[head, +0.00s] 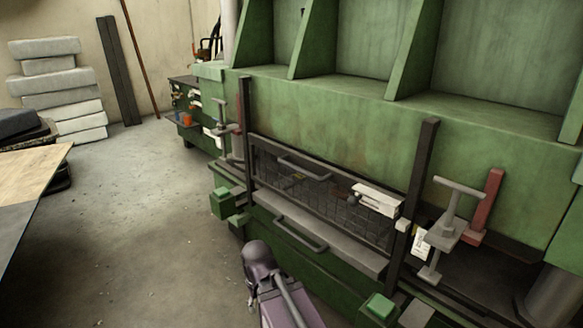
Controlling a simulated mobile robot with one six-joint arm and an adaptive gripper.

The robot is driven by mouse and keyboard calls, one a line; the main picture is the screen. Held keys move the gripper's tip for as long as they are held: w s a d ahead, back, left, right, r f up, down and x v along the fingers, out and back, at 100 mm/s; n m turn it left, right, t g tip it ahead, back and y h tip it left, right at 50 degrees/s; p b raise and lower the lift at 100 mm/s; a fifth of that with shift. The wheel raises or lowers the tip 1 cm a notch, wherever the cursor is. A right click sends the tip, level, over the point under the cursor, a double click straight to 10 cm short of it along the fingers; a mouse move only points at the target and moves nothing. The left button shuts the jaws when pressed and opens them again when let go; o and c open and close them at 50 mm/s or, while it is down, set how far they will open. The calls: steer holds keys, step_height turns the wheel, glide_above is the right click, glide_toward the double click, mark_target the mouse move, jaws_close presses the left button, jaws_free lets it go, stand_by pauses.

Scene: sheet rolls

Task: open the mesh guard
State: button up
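The mesh guard (335,207) is a dark framed panel of wire mesh on the front of a green machine. It spans the gap between two dark upright posts and covers the opening there. A grey bar handle (303,169) runs along its upper part. A second bar handle (299,235) sits lower, in front of the grey ledge. A white block (377,197) lies against the right part of the mesh. Part of my purple arm shows at the bottom middle, below and in front of the guard. I cannot make out my gripper's fingers.
The green machine (300,110) fills the right side. Grey clamps (446,222) and red bars (489,200) stick out beside the posts. Green blocks (222,204) jut out low in front. A table (40,185) stands at left; the floor (140,240) between is clear.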

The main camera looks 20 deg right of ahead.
steer(key=shift+w, duration=0.1)
steer(key=w+d+r+h+p, duration=0.4)
steer(key=w+d+r, duration=0.1)
steer(key=w+d, duration=0.15)
steer(key=n+t+h+p, duration=0.45)
steer(key=h+p, duration=0.35)
steer(key=h, duration=0.3)
glide_toward(290, 167)
steer(key=a, duration=0.1)
steer(key=s, duration=0.1)
steer(key=a+t, duration=0.1)
steer(key=shift+s+a+r+m, duration=0.25)
steer(key=shift+s+a+r, duration=0.05)
steer(key=shift+s+r, duration=0.05)
steer(key=shift+d, duration=0.15)
steer(key=b+x, duration=0.1)
steer(key=x, duration=0.3)
steer(key=b+x, duration=0.1)
steer(key=x, duration=0.8)
steer(key=shift+d+f+b, duration=0.25)
steer(key=shift+f+b, duration=0.05)
steer(key=shift+b, duration=0.1)
